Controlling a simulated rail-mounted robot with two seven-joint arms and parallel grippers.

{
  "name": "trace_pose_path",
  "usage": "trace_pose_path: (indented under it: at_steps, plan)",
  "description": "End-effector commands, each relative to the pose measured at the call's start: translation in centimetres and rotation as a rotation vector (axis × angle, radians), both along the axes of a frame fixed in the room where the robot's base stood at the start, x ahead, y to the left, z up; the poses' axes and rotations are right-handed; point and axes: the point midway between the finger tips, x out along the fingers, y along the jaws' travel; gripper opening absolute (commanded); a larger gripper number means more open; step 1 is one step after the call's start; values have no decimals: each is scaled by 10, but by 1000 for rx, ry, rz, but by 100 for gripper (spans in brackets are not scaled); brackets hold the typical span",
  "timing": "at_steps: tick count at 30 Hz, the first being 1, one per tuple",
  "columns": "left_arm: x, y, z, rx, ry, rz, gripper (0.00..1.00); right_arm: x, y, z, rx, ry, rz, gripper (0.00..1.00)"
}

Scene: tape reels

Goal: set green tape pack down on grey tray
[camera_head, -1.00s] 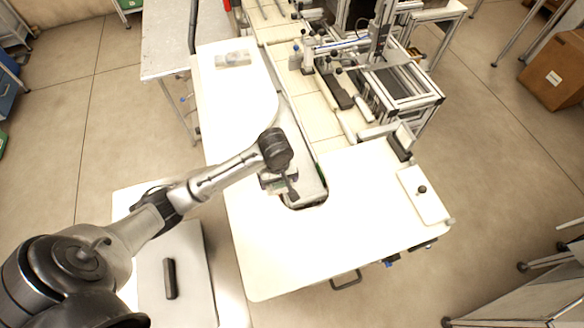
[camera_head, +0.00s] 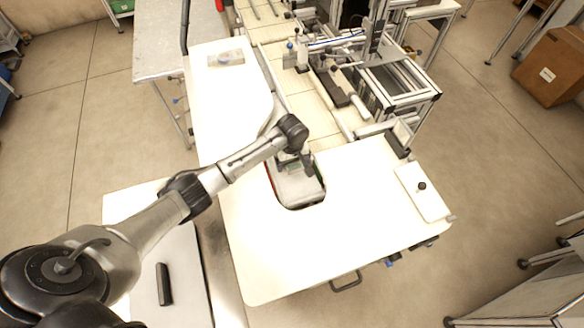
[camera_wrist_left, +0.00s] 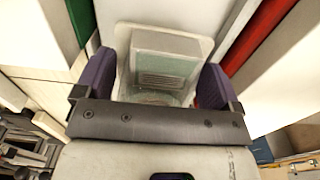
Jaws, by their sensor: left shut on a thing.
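The green tape pack (camera_wrist_left: 165,68), a pale block with a greenish, vented face, shows in the left wrist view between the two purple finger pads. My left gripper (camera_wrist_left: 157,76) is shut on it. In the head view my left gripper (camera_head: 295,166) is over the grey tray (camera_head: 298,194), a rounded trough with a red strip at its left and a green one at its right. The gripper hides most of the pack there. I cannot tell whether the pack touches the tray. My right gripper is out of view.
The white table (camera_head: 330,235) around the tray is clear in front. A white plate with a black knob (camera_head: 422,187) lies at the right. Aluminium-frame machinery (camera_head: 395,80) stands behind. A flat clear holder (camera_head: 226,59) lies at the back left.

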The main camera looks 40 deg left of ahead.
Motion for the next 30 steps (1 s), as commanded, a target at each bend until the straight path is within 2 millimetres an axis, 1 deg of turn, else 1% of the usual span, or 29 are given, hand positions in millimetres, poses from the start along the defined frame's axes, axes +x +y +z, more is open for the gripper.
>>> trace_pose_path:
  at_steps: [4, 9, 11, 23, 24, 27, 30]
  plan:
    - [0, 0, -10, 0, 1, 0, 60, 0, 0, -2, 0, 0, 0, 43]
    - [-1, 0, -33, 1, 3, 1, 60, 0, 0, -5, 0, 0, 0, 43]
    - [-1, 0, -38, 0, 1, 1, 60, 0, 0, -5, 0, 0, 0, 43]
    - [-1, 0, -42, 0, 0, 1, 60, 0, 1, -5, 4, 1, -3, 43]
    - [-1, 0, -43, 0, 0, 1, 90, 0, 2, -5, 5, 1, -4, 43]
    - [-1, 0, -43, 0, 0, 1, 99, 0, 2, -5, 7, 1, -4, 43]
    - [-1, 0, -43, 0, 0, 1, 100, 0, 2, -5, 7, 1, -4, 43]
